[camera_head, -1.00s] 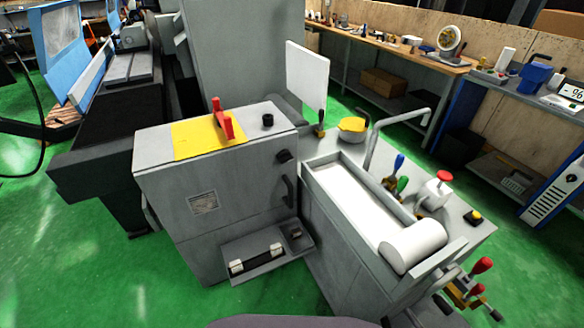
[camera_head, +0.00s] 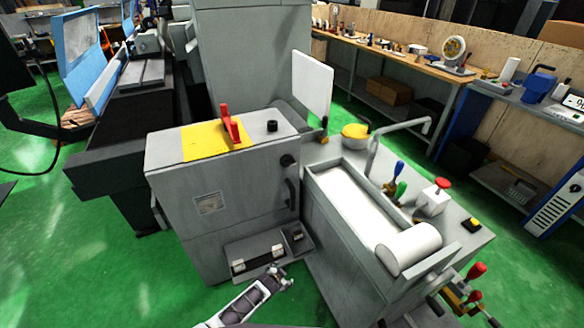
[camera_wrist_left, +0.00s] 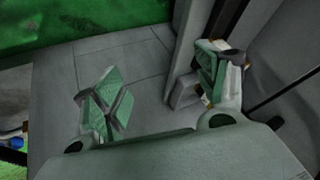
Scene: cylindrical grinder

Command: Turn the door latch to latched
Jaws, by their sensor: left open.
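The grey electrical cabinet (camera_head: 225,185) stands left of centre in the head view. A black knob (camera_head: 287,160), apparently the door latch, is at the upper right of its front. A black bar handle (camera_head: 291,192) is below it. The knob's exact setting is too small to read. My left gripper (camera_head: 284,276) is below the handle, near the small ledge at the cabinet's foot, apart from the knob. In the left wrist view its green-padded fingers (camera_wrist_left: 160,92) are spread with nothing between them, over grey panels. My right gripper is not in view.
A red lever (camera_head: 229,124) on a yellow plate sits on the cabinet top. The machine's white trough (camera_head: 350,200), bent pipe (camera_head: 395,127) and red button (camera_head: 442,183) are to the right. Green floor (camera_head: 80,240) is clear at left.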

